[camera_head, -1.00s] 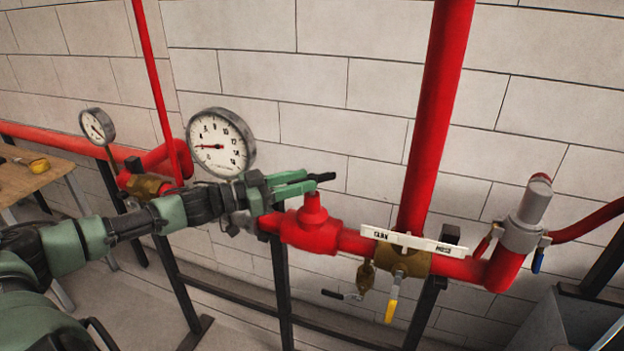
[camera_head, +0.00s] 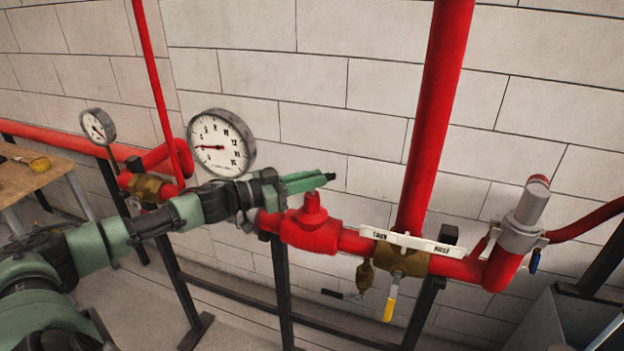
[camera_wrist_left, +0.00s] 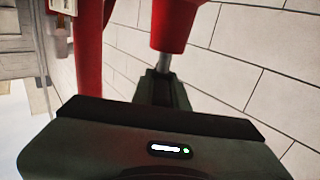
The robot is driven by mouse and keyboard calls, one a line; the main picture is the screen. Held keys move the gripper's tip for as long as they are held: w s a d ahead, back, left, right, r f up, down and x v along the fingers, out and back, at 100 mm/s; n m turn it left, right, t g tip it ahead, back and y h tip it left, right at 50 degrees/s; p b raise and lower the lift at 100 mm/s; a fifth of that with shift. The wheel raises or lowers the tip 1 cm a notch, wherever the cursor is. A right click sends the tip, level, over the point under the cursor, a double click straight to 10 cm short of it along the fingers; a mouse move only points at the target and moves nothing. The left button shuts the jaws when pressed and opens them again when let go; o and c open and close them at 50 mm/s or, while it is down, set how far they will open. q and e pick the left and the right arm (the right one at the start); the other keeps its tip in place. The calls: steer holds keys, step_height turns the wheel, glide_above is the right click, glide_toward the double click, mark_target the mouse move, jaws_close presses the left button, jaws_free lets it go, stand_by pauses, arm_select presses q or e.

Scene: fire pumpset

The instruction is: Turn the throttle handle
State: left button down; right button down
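I cannot tell for sure which part is the throttle handle. A white lever bar with lettering (camera_head: 411,241) lies across a brass valve (camera_head: 400,262) on the red pipe. A yellow-tipped lever (camera_head: 390,306) hangs below that valve. My left gripper (camera_head: 328,177) points right, just above a red fitting (camera_head: 313,205) left of the white bar. Its fingers overlap in the head view, so their gap is unclear, and nothing shows held. In the left wrist view the dark fingers (camera_wrist_left: 163,88) lie below a red part with a metal stem (camera_wrist_left: 164,62). My right gripper is not in view.
A large gauge (camera_head: 221,144) stands behind my left arm. A thick red pipe (camera_head: 436,110) rises at the center. A grey-capped fitting (camera_head: 526,212) stands at right. Black frame posts (camera_head: 283,290) are below. A wooden table (camera_head: 25,175) is at far left.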

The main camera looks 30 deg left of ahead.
arm_select(q)
steer(key=shift+n+t+y, duration=0.4)
steer(key=shift+y, duration=0.1)
steer(key=n+y+p, duration=0.1)
steer(key=y, duration=0.1)
steer(key=n+t+y+p, duration=0.1)
steer(key=shift+d+r+n+t+y, duration=0.1)
steer(key=shift+r+n+t+y, duration=0.05)
steer(key=shift+n+t+y, duration=0.2)
steer(key=n+y+p, duration=0.1)
steer(key=n+y, duration=0.1)
steer(key=y, duration=0.2)
steer(key=shift+t, duration=0.25)
steer(key=shift+n+y+p, duration=0.3)
steer(key=shift+n+y, duration=1.35)
steer(key=shift+y, duration=0.9)
steer(key=c, duration=1.4)
jaws_free()
